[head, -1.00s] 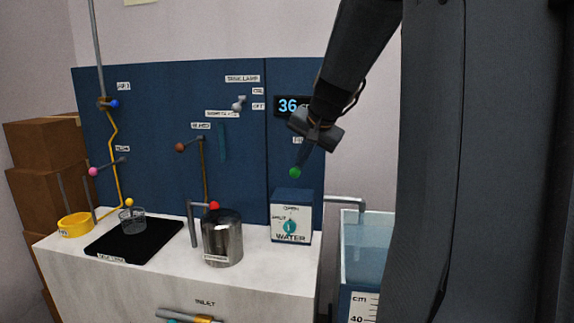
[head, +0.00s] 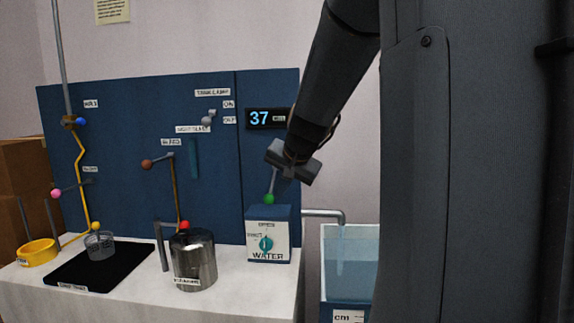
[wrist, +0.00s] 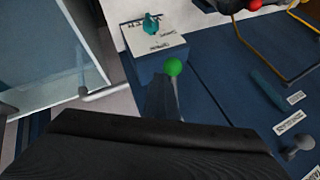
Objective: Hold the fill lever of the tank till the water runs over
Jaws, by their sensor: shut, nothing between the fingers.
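The fill lever with its green knob (head: 269,199) sits just above the blue and white WATER box (head: 268,236). My gripper (head: 273,184) is shut with nothing between its fingers, and its tip is at the knob from above. In the wrist view the green knob (wrist: 173,68) shows just beyond my fingers (wrist: 162,97); whether they touch is hard to tell. The clear tank (head: 350,285) stands at the right with blue water in it. Water runs from the grey spout (head: 325,213) into it. The tank's right side is hidden behind my arm.
The blue panel's display (head: 265,118) reads 37. A metal pot (head: 194,262) with a red knob above it, a black mat (head: 85,268) with a clear beaker (head: 99,246), and a yellow ring (head: 37,252) are on the white counter to the left.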

